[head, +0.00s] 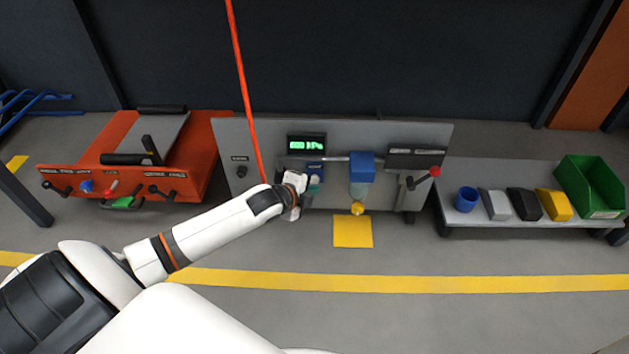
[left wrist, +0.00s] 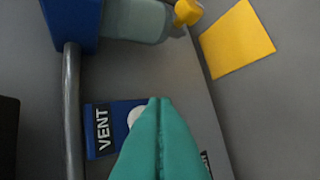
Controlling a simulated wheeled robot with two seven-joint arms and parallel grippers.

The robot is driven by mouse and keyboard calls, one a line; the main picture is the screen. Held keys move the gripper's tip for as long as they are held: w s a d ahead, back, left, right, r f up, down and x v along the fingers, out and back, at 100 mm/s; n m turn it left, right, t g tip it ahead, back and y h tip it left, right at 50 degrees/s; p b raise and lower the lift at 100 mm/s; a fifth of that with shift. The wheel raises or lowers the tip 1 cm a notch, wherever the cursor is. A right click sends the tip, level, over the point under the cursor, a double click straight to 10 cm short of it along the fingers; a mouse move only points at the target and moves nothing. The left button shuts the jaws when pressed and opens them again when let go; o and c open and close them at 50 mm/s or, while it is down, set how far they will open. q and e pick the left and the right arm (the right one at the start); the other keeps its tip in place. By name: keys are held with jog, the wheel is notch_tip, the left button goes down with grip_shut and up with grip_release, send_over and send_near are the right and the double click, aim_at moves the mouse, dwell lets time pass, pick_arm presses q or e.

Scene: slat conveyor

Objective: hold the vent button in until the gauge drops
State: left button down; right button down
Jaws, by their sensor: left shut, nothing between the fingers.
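The gauge (head: 306,146) is a black display with green digits ending in kPa; the digits are too small to read surely. Below it is the blue vent plate (head: 315,166). In the left wrist view the plate (left wrist: 118,118) carries the VENT label (left wrist: 102,129) and a white round button (left wrist: 134,115), partly hidden by my fingers. My left gripper (head: 315,184) has teal fingers, shut and empty. Their tips (left wrist: 160,102) overlap the button's edge in the left wrist view; I cannot tell whether they touch it. My right gripper is not in view.
A grey pipe (left wrist: 72,110) runs beside the vent plate to a blue block (head: 361,166) with a bottle and yellow cap (head: 358,208) below. A red-knobbed lever (head: 434,172) is to the right. An orange cart (head: 75,157) stands left, a bench (head: 470,215) right.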

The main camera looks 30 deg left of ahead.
pick_arm(q)
jog(key=shift+w+a+p, duration=0.25)
jog(key=shift+w+p, duration=0.1)
jog(key=shift+w+a, duration=0.25)
jog(key=shift+w, duration=0.2)
dwell(2.0)
